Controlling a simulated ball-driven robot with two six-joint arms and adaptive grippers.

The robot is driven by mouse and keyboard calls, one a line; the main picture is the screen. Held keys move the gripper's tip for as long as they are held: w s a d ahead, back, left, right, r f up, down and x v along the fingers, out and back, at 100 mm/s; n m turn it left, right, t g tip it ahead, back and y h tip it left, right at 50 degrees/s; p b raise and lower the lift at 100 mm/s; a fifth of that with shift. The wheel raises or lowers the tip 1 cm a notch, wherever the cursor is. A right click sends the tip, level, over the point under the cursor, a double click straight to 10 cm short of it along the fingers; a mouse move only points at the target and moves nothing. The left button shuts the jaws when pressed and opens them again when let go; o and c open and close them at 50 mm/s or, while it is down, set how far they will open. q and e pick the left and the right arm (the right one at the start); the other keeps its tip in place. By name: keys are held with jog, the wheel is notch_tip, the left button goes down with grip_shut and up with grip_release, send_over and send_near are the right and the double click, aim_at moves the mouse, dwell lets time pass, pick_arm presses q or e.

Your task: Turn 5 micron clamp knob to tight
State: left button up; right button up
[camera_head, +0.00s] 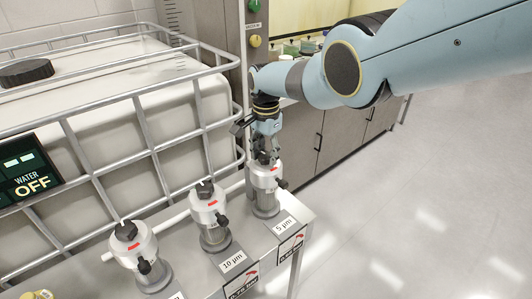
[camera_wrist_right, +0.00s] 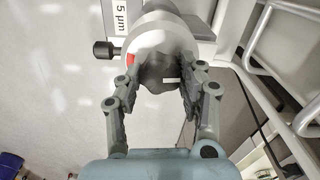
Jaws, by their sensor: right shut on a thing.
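The 5 µm filter housing (camera_head: 265,178) stands at the right end of the bench, with a white head, a red mark and a clear bowl. It also shows in the right wrist view (camera_wrist_right: 150,35). My right gripper (camera_head: 265,157) comes down on it from above. In the right wrist view the gripper (camera_wrist_right: 160,82) is shut on the dark top knob (camera_wrist_right: 161,72), one finger on each side. A white line shows on that knob. A small black side knob (camera_head: 282,184) sticks out of the head, clear of the fingers (camera_wrist_right: 103,49). My left gripper is not in view.
The 10 µm housing (camera_head: 209,205) and another housing (camera_head: 133,245) stand to the left on the same bench. A caged white tank (camera_head: 110,100) is behind them. A panel (camera_head: 28,175) reads WATER OFF. Open floor (camera_head: 440,180) lies to the right.

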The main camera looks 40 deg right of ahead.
aim_at(266, 154)
jog(key=shift+m, duration=0.6)
jog(key=o, duration=1.2)
jog(key=shift+c, duration=0.2)
jog(key=shift+w+r, duration=0.1)
jog(key=shift+r, duration=0.45)
notch_tip(266, 154, up, 11)
